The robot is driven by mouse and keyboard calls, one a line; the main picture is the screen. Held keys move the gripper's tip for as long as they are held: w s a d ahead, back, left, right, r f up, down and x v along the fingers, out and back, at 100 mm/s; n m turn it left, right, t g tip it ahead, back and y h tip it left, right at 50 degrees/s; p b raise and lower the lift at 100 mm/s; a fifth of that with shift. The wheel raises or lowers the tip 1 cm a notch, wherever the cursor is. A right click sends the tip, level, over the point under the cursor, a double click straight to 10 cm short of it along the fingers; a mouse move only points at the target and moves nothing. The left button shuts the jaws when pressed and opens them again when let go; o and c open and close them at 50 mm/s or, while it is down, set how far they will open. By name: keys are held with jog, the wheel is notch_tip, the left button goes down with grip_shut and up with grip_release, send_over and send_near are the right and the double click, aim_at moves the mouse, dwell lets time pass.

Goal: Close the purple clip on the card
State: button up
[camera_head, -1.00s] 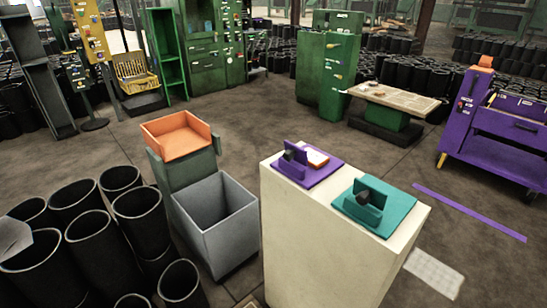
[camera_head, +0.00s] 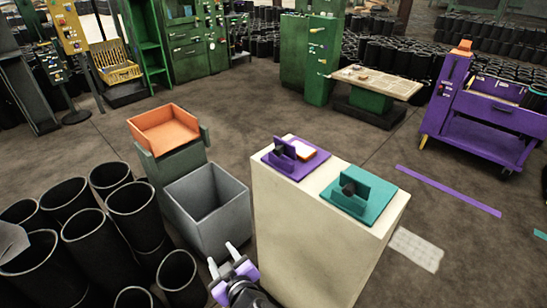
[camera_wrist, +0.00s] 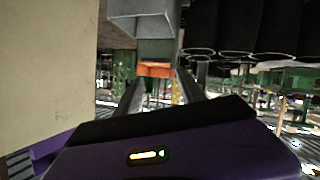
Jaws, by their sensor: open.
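The purple clip (camera_head: 284,153) sits on a purple base plate (camera_head: 306,164) at the far left of the top of a cream pedestal. The card (camera_head: 303,150), white with an orange edge, lies on the plate just behind and right of the flap. Whether the flap touches the card I cannot tell. My gripper (camera_head: 222,255) is open and empty, low at the left of the pedestal and well below its top. In the wrist view its two fingers (camera_wrist: 160,92) are apart with nothing between them.
A teal clip (camera_head: 362,186) on a teal plate stands nearer on the same pedestal (camera_head: 300,225). A grey open bin (camera_head: 222,215) and an orange tray (camera_head: 165,130) stand left of the pedestal. Black sleeves (camera_head: 135,205) crowd the lower left. Floor right of the pedestal is mostly clear.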

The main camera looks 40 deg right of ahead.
jog(key=w+d+r+m+g+h+p, duration=0.25)
jog(key=w+d+r+h, duration=0.3)
jog(key=w, duration=0.35)
jog(key=m+g+h, duration=0.9)
jog(key=m+g, duration=0.2)
jog(key=m, duration=0.2)
send_near(276, 152)
jog(key=d, duration=0.2)
jog(key=d+p, duration=0.2)
jog(key=d, duration=0.5)
jog(key=shift+d+p, duration=0.2)
jog(key=shift+p, duration=0.1)
grip_shut()
